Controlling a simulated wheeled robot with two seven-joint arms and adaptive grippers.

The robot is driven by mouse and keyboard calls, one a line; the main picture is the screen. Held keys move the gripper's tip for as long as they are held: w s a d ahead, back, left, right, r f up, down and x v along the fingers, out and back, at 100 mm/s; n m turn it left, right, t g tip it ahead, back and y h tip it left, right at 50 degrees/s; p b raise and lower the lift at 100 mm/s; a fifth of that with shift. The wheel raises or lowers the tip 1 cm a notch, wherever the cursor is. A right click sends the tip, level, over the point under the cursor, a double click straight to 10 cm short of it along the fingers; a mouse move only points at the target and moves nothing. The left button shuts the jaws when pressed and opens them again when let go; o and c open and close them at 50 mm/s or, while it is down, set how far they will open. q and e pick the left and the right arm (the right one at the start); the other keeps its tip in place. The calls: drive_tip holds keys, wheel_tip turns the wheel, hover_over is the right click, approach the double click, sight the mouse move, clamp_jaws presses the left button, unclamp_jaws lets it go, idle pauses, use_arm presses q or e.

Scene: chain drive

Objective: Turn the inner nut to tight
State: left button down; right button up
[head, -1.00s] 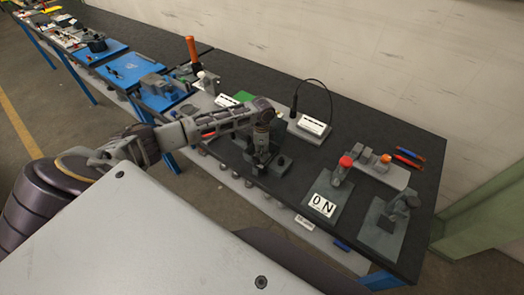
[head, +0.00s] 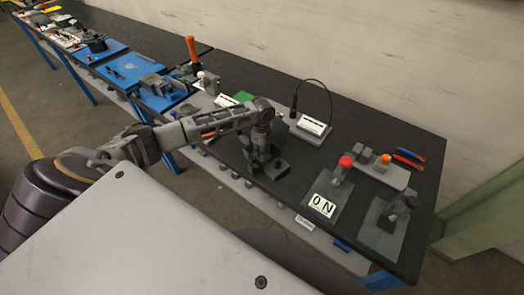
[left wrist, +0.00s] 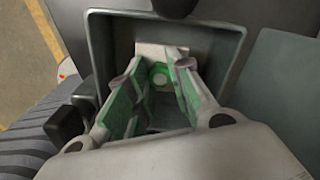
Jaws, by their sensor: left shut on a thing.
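My left gripper (head: 258,156) points down onto a dark grey fixture (head: 281,168) on the bench, which is the chain drive as far as I can tell. In the left wrist view its green-padded fingers (left wrist: 157,72) reach into a grey square-rimmed recess (left wrist: 230,62). The fingers are drawn in around a small pale and green part (left wrist: 160,76), apparently the inner nut. The fingers hide most of it, and I cannot read how tight it sits. My right gripper is not in view.
A cabled box (head: 314,125) stands behind the fixture. To the right are a red-topped post (head: 345,161), a white label plate (head: 322,206) and a grey stand (head: 388,222). Red and blue hand tools (head: 409,157) lie at the far right.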

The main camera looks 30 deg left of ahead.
use_arm(q)
drive_tip(key=shift+r, duration=0.1)
idle(0.6)
drive_tip(key=c, duration=1.3)
unclamp_jaws()
drive_tip(key=shift+r, duration=5.95)
